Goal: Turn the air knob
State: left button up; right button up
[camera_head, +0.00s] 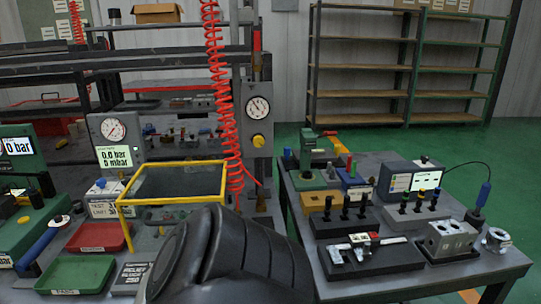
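A round yellow knob (259,141) sits on a grey upright panel (247,165) in the middle of the head view. A round white dial gauge (258,107) is just above the knob, with a coiled red hose (222,90) hanging to its left. Nothing touches the knob. A large dark rounded part of my own arm fills the bottom centre, well below and nearer than the knob. Neither gripper's fingers can be made out.
A yellow frame (173,166) stands left of the panel, with a gauge box (117,140) reading 0.0 bar behind it. Red (98,238) and green (76,273) trays lie at the left. A right-hand table (490,266) holds valve blocks and tools. Green floor lies beyond.

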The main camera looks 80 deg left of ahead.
aim_at(125, 181)
jog(key=k, duration=1.25)
jog(key=u, duration=1.9)
